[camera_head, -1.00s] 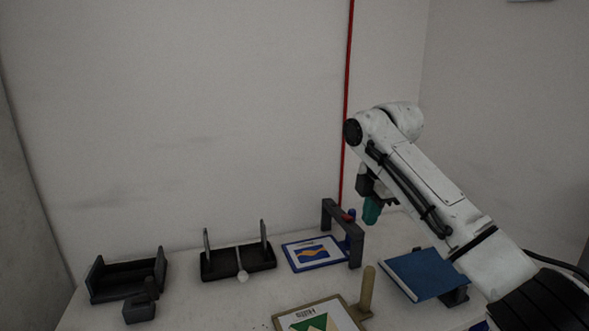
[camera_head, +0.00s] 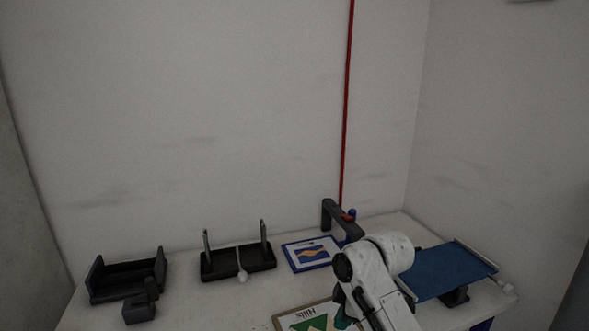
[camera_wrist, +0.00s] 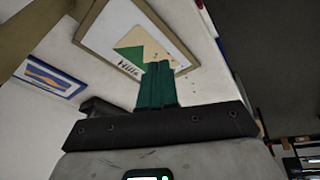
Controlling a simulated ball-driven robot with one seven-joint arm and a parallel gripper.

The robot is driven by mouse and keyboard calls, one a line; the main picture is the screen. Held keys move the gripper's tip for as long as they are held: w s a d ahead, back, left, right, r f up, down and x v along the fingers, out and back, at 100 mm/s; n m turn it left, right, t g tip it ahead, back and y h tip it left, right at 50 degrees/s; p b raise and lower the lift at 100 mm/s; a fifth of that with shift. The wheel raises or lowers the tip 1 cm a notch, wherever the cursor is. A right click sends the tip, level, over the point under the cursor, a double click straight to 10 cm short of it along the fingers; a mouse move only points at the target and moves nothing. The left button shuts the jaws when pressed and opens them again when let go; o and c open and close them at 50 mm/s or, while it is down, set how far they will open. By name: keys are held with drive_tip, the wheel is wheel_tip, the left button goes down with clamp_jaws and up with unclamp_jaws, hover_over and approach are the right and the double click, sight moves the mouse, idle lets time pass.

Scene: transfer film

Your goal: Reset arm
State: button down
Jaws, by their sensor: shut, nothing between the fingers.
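My arm (camera_head: 372,278) is low at the front right of the table in the head view. My gripper shows in the wrist view (camera_wrist: 158,66) with its two teal fingers together and nothing between them. In the head view it is mostly hidden behind my arm. In the wrist view the fingertips overlap the framed card with green and tan shapes (camera_wrist: 140,45); I cannot tell how far above it they are.
A blue panel (camera_head: 446,270) on a dark stand lies right of my arm. Two black holders (camera_head: 238,262) (camera_head: 127,275) sit at the left. A red line (camera_head: 347,110) runs up the wall.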

drive_tip(key=s+d+f+m, duration=0.2)
drive_tip(key=s+f+m, duration=0.2)
drive_tip(key=s+f, duration=0.4)
drive_tip(key=s+d+f+m, duration=0.35)
drive_tip(key=s+f, duration=0.25)
drive_tip(key=s, duration=0.4)
drive_tip(key=s+d+m+h, duration=0.1)
drive_tip(key=s+d+m, duration=0.2)
drive_tip(key=s, duration=0.4)
drive_tip(key=s+d+f+m+h, duration=0.1)
drive_tip(key=s+d+m, duration=0.2)
drive_tip(key=s, duration=0.5)
drive_tip(key=s+d+f+m+g+h, duration=0.1)
drive_tip(key=s+d+m, duration=0.2)
drive_tip(key=s+d, duration=0.2)
drive_tip(key=s, duration=0.3)
drive_tip(key=shift+d, duration=0.25)
